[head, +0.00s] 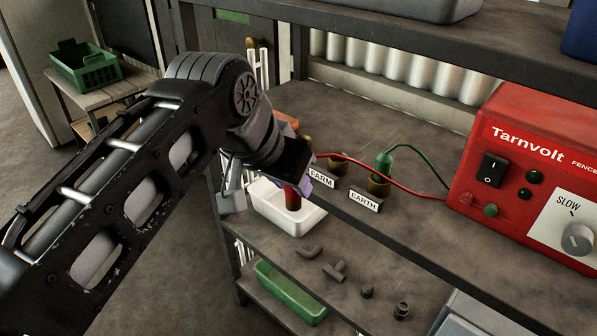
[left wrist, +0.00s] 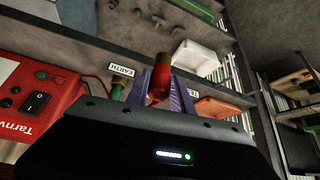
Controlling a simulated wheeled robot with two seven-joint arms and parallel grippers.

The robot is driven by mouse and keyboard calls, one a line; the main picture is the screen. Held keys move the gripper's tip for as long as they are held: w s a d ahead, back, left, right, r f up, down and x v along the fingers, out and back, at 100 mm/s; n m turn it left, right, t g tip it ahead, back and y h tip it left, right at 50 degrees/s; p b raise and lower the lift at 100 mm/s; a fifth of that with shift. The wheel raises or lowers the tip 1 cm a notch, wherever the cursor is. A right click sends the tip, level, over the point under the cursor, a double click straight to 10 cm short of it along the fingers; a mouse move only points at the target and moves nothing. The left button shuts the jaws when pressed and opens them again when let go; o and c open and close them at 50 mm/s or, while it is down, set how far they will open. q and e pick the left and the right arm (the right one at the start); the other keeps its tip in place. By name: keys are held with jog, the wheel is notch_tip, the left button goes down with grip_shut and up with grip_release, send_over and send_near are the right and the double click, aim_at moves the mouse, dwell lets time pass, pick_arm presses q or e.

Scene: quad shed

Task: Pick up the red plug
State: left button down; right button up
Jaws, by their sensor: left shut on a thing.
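The red plug (head: 291,198) shows below my left gripper (head: 303,186) in the head view. In the left wrist view, the plug (left wrist: 158,91) sits between the purple fingers of my left gripper (left wrist: 163,82), which is shut on it. Its brownish end points away from the gripper body. In the head view the gripper hides part of the plug, and a red lead (head: 390,180) runs from beside the gripper to the red Tarnvolt box (head: 500,190). My right gripper is in neither view.
A green plug (head: 383,162) stands in the brass socket behind the EARTH label (head: 364,200). A white tray (head: 262,200) is below the shelf edge. An upper shelf (head: 400,42) hangs above; loose fittings (head: 336,270) lie lower.

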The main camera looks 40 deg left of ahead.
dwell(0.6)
pick_arm(q)
jog(key=shift+a+r+p, duration=0.1)
jog(key=shift+r+p, duration=0.15)
jog(key=shift+p, duration=0.1)
jog(key=a+r+p, duration=0.1)
jog(key=p, duration=0.1)
jog(key=shift+a+r+p, duration=0.1)
jog(key=shift+r+p, duration=0.05)
jog(key=shift+p, duration=0.25)
jog(key=a+f+n+g+y+p, duration=0.1)
jog(key=a+n+p, duration=0.3)
jog(key=a, duration=0.9)
jog(key=f+y+p, duration=0.1)
jog(key=p, duration=0.1)
jog(key=shift+w+a+f+n+p, duration=0.2)
jog(key=shift+a+n+p, duration=0.05)
jog(key=shift+n+p, duration=0.1)
jog(key=shift+w+a, duration=0.1)
